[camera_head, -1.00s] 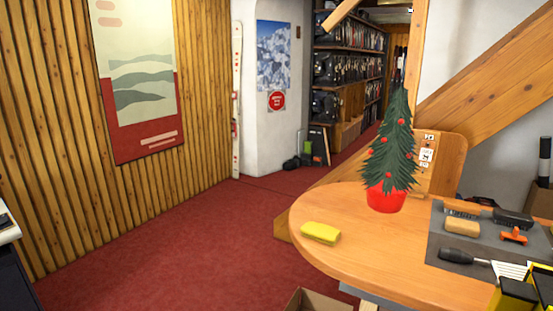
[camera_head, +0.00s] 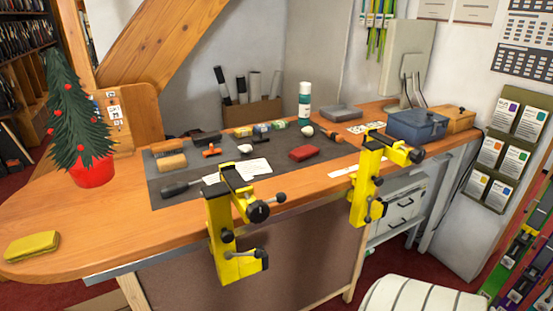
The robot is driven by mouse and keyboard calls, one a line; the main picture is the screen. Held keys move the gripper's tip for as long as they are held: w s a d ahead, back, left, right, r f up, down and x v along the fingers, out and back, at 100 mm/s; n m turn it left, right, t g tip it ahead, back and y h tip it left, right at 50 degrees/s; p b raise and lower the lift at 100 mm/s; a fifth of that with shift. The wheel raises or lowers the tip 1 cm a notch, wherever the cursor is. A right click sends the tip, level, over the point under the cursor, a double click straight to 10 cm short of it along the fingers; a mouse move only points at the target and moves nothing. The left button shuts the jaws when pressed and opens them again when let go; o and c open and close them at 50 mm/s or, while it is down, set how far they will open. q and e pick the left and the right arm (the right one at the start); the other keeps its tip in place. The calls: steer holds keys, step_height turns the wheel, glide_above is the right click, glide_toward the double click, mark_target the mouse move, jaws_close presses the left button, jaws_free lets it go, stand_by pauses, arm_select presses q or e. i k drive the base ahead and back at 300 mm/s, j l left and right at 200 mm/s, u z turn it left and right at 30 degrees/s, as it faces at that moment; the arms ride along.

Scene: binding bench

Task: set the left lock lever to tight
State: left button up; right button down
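In the head view two yellow clamps are fixed to the front edge of the wooden bench. The left clamp (camera_head: 232,225) has black knobs and a small lever with a round dark end (camera_head: 271,202) pointing right near its top. The right clamp (camera_head: 367,185) is of the same kind, with black knobs at its top right. The exact setting of the left lever is too small to tell. Neither of my grippers is in view.
The bench (camera_head: 95,235) carries a grey mat (camera_head: 175,202) with brushes and small tools. A small Christmas tree (camera_head: 85,130), a yellow sponge-like block (camera_head: 31,246) and a blue box (camera_head: 416,126) stand on it. A white striped rounded object (camera_head: 420,296) is low in front, at right.

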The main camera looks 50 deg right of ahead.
mark_target(257, 254)
steer(key=z, duration=1.45)
